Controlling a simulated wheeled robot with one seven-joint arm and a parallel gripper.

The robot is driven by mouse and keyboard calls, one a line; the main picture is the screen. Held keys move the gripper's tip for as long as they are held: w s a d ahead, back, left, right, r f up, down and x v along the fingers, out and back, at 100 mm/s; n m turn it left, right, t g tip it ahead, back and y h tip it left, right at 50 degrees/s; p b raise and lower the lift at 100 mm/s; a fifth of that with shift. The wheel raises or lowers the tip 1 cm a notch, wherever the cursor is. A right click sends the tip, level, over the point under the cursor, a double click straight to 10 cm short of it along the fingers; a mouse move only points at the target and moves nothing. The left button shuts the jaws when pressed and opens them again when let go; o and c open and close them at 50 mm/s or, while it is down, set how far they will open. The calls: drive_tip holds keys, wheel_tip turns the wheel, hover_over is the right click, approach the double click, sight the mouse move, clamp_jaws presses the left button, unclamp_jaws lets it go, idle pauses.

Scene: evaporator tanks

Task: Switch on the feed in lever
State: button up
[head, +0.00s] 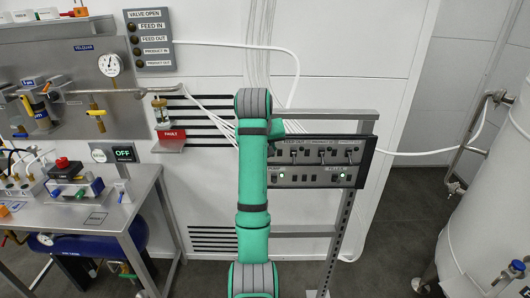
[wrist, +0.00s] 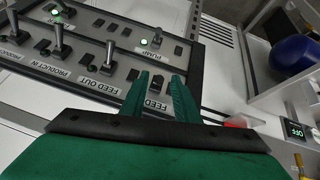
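The dark control panel (head: 362,160) stands behind my arm in the head view. It also fills the upper left of the wrist view (wrist: 190,60). My gripper (wrist: 160,76) is at the panel with its two green fingers apart. A dark piece, seemingly the feed in lever (wrist: 158,82), shows between the fingers above a partly covered FEED label. I cannot tell whether the fingers touch it. The feed out lever (wrist: 109,54) stands just left of the fingers. In the head view my arm hides the feed in lever and most of the gripper.
The product in lever (wrist: 60,38) and product out lever (wrist: 14,27) are farther left. A lit green pump lamp (wrist: 144,42) is beyond the fingers. The VALVE OPEN sign (head: 150,39) shows dark lamps. A steel bench (head: 105,215) is left, a white tank (head: 490,200) right.

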drive_tip(key=shift+r, duration=0.1)
drive_tip(key=d+v, duration=0.1)
drive_tip(key=v, duration=0.9)
drive_tip(key=shift+s+a+r, duration=0.2)
drive_tip(key=shift+s+a, duration=0.15)
drive_tip(key=shift+a, duration=0.1)
idle(0.4)
drive_tip(key=shift+w, duration=0.1)
